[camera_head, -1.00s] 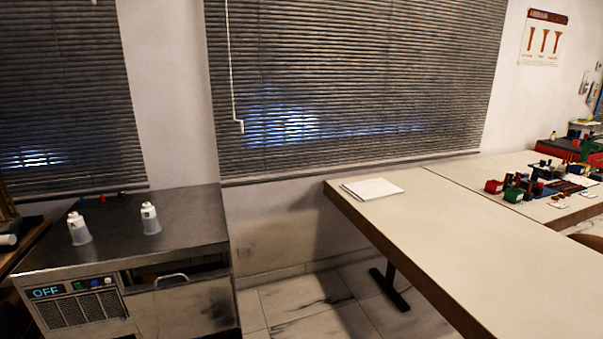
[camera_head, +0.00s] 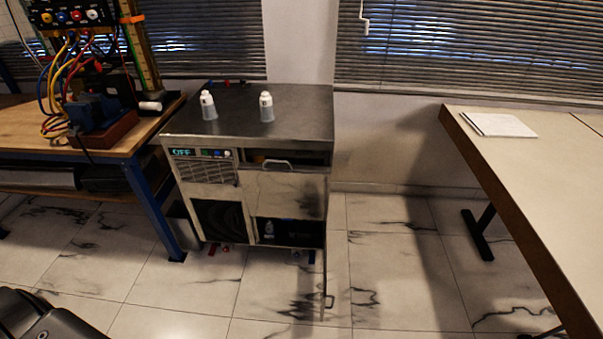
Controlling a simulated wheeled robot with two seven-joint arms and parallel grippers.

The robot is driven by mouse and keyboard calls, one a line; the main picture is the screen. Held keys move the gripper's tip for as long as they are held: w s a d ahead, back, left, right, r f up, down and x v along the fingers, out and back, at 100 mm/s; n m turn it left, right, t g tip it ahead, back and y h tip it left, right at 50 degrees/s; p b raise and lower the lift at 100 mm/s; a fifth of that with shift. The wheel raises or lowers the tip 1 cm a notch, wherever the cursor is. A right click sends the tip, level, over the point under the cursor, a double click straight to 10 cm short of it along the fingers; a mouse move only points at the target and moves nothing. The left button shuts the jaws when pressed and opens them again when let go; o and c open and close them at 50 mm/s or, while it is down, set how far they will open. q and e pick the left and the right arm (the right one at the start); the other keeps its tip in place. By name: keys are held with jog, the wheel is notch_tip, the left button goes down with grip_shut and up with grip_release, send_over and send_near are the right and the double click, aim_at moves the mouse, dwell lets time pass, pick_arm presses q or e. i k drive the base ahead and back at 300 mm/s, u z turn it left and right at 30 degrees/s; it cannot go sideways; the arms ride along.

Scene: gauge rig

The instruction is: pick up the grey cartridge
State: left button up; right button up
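I cannot make out a grey cartridge for certain in the head view. Two small whitish, translucent bottle-like pieces, a left one (camera_head: 208,106) and a right one (camera_head: 266,107), stand upright and apart on the steel top of a metal cabinet (camera_head: 300,100). Neither of my grippers is in view. A dark piece at the bottom left corner looks like a part of my own body.
A wooden bench (camera_head: 125,140) with blue legs, carrying a rig with coloured cables (camera_head: 60,85), stands left of the cabinet. A pale table (camera_head: 540,180) with a white paper stack (camera_head: 500,125) is on the right. The marble floor (camera_head: 285,300) in front of the cabinet is clear.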

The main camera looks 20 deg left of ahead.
aim_at(269, 227)
jog(key=u, duration=1)
